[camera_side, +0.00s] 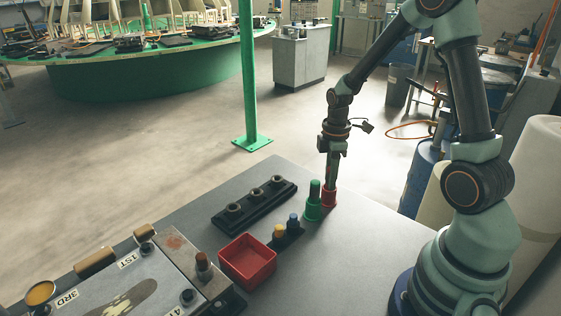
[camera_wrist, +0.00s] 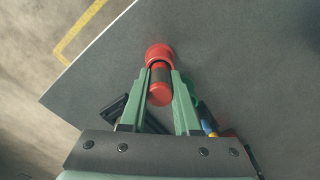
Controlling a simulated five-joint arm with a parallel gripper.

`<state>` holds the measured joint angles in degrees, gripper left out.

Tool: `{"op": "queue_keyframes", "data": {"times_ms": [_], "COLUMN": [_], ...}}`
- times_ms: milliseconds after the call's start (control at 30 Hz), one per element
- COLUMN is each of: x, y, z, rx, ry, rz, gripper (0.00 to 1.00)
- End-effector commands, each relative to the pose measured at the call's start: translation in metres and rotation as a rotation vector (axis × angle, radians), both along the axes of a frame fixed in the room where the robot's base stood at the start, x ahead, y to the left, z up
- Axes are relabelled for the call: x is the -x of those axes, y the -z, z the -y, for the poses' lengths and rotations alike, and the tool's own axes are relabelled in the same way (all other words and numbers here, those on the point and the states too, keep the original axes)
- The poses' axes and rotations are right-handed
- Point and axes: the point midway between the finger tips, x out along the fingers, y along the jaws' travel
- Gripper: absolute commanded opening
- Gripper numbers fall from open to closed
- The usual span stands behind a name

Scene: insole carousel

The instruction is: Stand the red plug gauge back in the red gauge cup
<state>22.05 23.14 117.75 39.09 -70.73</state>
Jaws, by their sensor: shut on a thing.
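The red gauge cup (camera_side: 329,199) stands on the grey table near its far right edge; it also shows at the top middle of the wrist view (camera_wrist: 157,51). My gripper (camera_side: 331,182) points straight down over this cup. In the wrist view its two green fingers (camera_wrist: 160,88) are shut on the red plug gauge (camera_wrist: 160,97), which has a red end and a dark middle band. The gauge lines up with the cup, and its far end meets or enters the cup mouth. How deep it sits I cannot tell. In the side view the fingers hide most of it.
A green gauge in a green cup (camera_side: 313,207) stands close left of the red cup. Yellow and blue-topped pieces (camera_side: 286,229), a red bin (camera_side: 248,262), a black three-ring rack (camera_side: 256,205) and a labelled fixture (camera_side: 150,285) lie further left. The front table is clear.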

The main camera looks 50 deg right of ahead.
Motion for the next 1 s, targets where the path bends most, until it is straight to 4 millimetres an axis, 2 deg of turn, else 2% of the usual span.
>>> {"op": "queue_keyframes", "data": {"times_ms": [300, 333, 400, 767, 867, 1000], "x": [0.0, 0.0, 0.0, 0.0, -0.001, -0.001], "y": [0.001, 0.001, 0.001, -0.001, -0.009, -0.032], "z": [0.0, 0.0, 0.0, 0.0, 0.0, 0.001], "rx": [0.0, 0.0, 0.0, 0.001, 0.001, 0.003], "ry": [0.0, 0.0, 0.0, 0.0, 0.0, 0.0], "rz": [0.0, 0.0, 0.0, 0.001, 0.003, 0.007], "gripper": [0.0, 0.38, 0.65, 0.65, 0.65, 0.65]}}
